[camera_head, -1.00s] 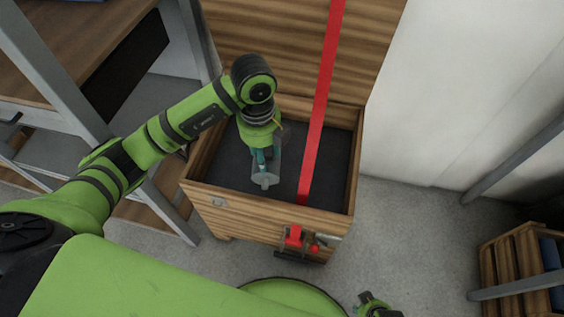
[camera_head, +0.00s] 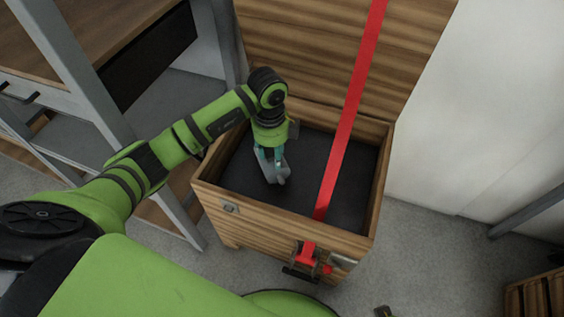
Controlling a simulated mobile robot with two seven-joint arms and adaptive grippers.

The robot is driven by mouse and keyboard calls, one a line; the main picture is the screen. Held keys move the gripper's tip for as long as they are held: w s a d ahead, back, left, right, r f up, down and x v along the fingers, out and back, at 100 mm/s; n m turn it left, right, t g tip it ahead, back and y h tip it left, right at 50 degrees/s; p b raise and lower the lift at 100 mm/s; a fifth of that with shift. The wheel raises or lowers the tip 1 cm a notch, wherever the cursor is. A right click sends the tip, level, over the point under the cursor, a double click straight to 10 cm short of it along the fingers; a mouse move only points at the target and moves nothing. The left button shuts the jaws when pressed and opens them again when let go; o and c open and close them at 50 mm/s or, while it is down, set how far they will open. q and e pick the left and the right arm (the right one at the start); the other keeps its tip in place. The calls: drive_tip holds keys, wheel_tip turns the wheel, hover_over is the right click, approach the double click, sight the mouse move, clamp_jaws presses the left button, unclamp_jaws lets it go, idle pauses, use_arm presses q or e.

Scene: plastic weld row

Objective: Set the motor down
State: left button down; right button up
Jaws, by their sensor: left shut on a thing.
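The motor (camera_head: 273,174) is a small grey piece inside the open wooden box, near the middle of its dark floor. My left gripper (camera_head: 269,155) points down into the box from above and is shut on the motor. I cannot tell whether the motor touches the box floor. The wooden box (camera_head: 275,220) has its lid up at the back.
A red strap (camera_head: 347,120) runs from the raised lid down into the box, right of the motor. A red latch (camera_head: 307,254) is on the box front. A metal-framed bench (camera_head: 80,85) stands at left, a slatted crate (camera_head: 535,298) at lower right. Dark box floor is bare around the motor.

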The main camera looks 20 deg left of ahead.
use_arm(q)
drive_tip(key=w+a+f, duration=0.2)
drive_tip(key=shift+w+a+b, duration=0.35)
drive_tip(key=shift+b, duration=0.05)
wheel_tip(320, 180, down, 4)
drive_tip(key=shift+r+b, duration=0.25)
drive_tip(key=shift+b, duration=0.2)
drive_tip(key=shift+f, duration=0.2)
drive_tip(key=c, duration=0.9)
unclamp_jaws()
drive_tip(key=shift+s+f, duration=0.2)
drive_tip(key=shift+c, duration=0.2)
drive_tip(key=o, duration=0.6)
use_arm(e)
drive_tip(key=r, duration=0.1)
drive_tip(key=w+r, duration=0.1)
drive_tip(key=r, duration=0.1)
drive_tip(key=w+r, duration=0.1)
drive_tip(key=r, duration=0.1)
use_arm(q)
drive_tip(key=shift+r, duration=0.1)
use_arm(e)
drive_tip(key=shift+a, duration=0.1)
